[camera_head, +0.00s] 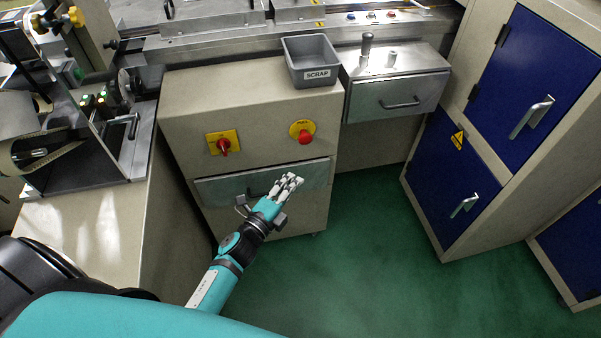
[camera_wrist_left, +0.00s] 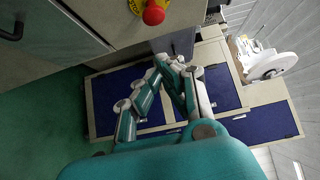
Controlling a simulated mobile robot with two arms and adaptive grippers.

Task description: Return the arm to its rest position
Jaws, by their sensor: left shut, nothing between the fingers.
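My left arm comes in from the lower left in the head view. Its gripper (camera_head: 289,184) is in front of the lower drawer (camera_head: 312,176) of the beige machine cabinet. The fingers are shut with nothing between them. In the left wrist view the shut fingertips (camera_wrist_left: 172,66) come together near the middle, with blue-doored cabinets behind. Whether the fingers touch the drawer front cannot be told. My right gripper is not in view.
The beige cabinet carries a red knob (camera_head: 223,145) and a red button (camera_head: 305,136). A grey SCRAP bin (camera_head: 311,62) sits on top. Blue-doored cabinets (camera_head: 455,184) stand at the right. The green floor (camera_head: 360,270) is clear in the middle.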

